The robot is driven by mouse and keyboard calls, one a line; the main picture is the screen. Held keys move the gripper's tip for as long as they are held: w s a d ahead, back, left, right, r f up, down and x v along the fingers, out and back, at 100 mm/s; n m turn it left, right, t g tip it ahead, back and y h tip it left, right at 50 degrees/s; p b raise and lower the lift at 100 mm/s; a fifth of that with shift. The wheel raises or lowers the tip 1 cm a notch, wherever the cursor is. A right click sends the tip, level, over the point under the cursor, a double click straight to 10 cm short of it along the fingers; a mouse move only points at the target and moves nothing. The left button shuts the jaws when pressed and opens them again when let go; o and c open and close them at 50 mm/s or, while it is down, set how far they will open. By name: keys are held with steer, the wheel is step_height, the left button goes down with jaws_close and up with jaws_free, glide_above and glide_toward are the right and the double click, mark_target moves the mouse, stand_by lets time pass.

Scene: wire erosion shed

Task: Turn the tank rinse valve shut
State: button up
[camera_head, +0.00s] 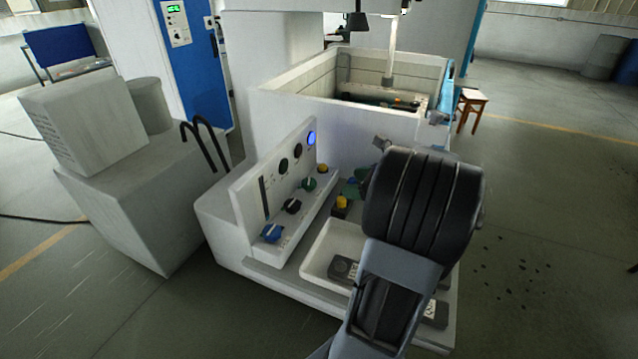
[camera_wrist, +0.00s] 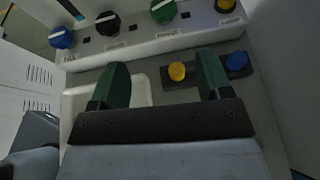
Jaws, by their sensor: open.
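A row of knobs stands on the ledge of the white control panel (camera_head: 250,200): blue (camera_head: 272,232), black (camera_head: 292,205), green (camera_head: 309,183) and yellow (camera_head: 323,169). They also show along the top of the wrist view as blue (camera_wrist: 60,38), black (camera_wrist: 108,22), green (camera_wrist: 163,11) and yellow (camera_wrist: 226,5).
A block with a yellow button (camera_wrist: 177,71) and a blue button (camera_wrist: 238,60) lies beyond the fingers. A white tray (camera_head: 318,262) sits below the panel. The open machine tank (camera_head: 300,80) stands behind.

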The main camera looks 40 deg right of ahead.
mark_target(314, 183)
steer(key=x, duration=1.3)
steer(key=shift+w+d+p, duration=0.15)
steer(key=shift+w+p, duration=0.15)
